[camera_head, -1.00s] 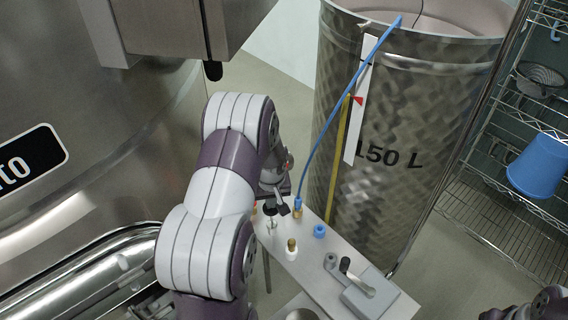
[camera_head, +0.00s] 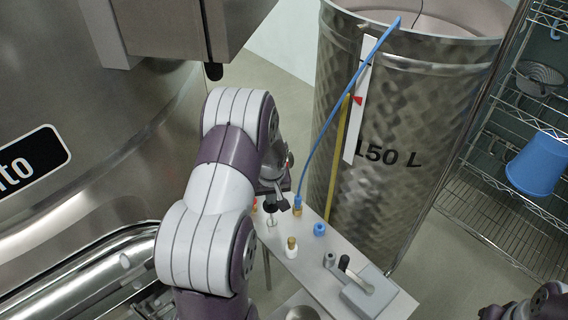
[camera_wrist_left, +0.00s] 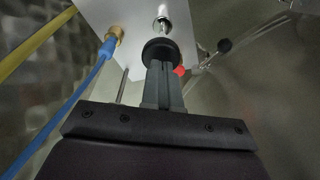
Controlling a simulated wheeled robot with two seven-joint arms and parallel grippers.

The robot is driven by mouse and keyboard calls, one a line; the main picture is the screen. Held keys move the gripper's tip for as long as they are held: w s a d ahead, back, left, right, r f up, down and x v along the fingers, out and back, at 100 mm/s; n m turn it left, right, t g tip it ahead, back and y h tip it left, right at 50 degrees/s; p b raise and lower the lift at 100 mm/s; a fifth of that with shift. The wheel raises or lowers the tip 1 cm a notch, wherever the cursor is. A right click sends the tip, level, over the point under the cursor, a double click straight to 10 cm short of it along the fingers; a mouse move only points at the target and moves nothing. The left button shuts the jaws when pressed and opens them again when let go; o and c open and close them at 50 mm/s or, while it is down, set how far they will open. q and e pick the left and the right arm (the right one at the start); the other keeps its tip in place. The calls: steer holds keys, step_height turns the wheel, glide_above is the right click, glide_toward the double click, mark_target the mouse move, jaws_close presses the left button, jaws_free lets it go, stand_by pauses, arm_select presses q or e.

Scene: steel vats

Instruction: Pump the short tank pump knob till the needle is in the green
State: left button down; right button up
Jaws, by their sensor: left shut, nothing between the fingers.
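The pump knob is a black round knob (camera_head: 270,207) on a thin metal rod, at the left end of the small metal table. In the left wrist view the knob (camera_wrist_left: 160,51) sits right at my fingertips, with its bright rod beyond it. My left gripper (camera_head: 284,203) is shut and empty. Its two fingers (camera_wrist_left: 162,72) are pressed together at the knob; I cannot tell whether they touch it. I cannot make out a gauge needle or a green zone. Only a piece of my right arm shows at the lower right of the head view.
The metal table (camera_head: 318,270) also carries a blue cap (camera_head: 320,229), a small white bottle (camera_head: 291,250) and a grey block with a crank (camera_head: 367,290). A blue hose (camera_head: 335,120) rises from a brass fitting to the 150 L vat (camera_head: 410,110). A large vat (camera_head: 120,140) stands left.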

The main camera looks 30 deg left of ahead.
arm_select(q)
step_height(320, 180, down, 7)
steer(key=b, duration=0.4)
steer(key=shift+s+r+b, duration=0.1)
steer(key=shift+r+b, duration=0.05)
steer(key=shift+b, duration=0.25)
step_height(320, 180, up, 5)
steer(key=p, duration=0.4)
steer(key=shift+r, duration=0.25)
step_height(320, 180, up, 2)
steer(key=shift+p, duration=1)
steer(key=shift+f, duration=0.2)
